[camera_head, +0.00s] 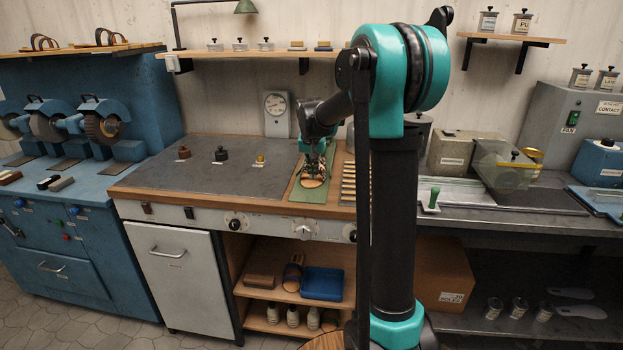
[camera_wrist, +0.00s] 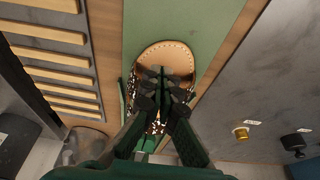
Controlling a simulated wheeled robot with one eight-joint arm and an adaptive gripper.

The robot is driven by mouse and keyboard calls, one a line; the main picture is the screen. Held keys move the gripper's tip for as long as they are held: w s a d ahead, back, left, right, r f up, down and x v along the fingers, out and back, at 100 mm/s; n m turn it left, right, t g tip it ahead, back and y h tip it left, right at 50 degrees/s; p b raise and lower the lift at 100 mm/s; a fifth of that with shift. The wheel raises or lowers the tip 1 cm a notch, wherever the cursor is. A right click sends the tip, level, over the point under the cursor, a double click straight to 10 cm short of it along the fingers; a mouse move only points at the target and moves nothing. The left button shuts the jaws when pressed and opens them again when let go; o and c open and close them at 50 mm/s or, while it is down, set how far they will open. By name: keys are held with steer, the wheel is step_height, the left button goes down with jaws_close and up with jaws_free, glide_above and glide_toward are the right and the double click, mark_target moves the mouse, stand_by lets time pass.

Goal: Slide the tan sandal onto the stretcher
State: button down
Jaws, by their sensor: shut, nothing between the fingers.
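A tan sandal (camera_wrist: 178,55) with a stitched, rounded end lies on a green mat (camera_wrist: 150,20) in the wrist view. Speckled, strap-like parts show beside and under my fingers. In the head view the sandal (camera_head: 313,183) is a small tan patch on the green mat (camera_head: 311,195) at the counter's right part. My gripper (camera_wrist: 163,73) is shut and empty, with its fingertips over the sandal; whether they touch it I cannot tell. It also shows from above in the head view (camera_head: 315,172). Green pieces show near the fingers, but I cannot tell whether they are the stretcher.
Several wooden strips (camera_head: 348,182) lie right of the mat. Three small knobbed weights (camera_head: 221,154) stand on the grey counter top (camera_head: 175,172) to its left, with clear surface around them. Another sandal (camera_head: 292,275) and a blue tray (camera_head: 322,284) sit on the shelf below.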

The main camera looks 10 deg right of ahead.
steer(key=w+d, duration=0.1)
steer(key=w, duration=0.3)
steer(key=w+d, duration=0.2)
steer(key=w, duration=0.3)
steer(key=w+d, duration=0.1)
steer(key=w, duration=0.3)
steer(key=shift+w+d, duration=0.15)
steer(key=shift+w, duration=0.05)
steer(key=shift+w+d+r, duration=0.1)
steer(key=shift+w, duration=0.15)
steer(key=shift+s, duration=0.1)
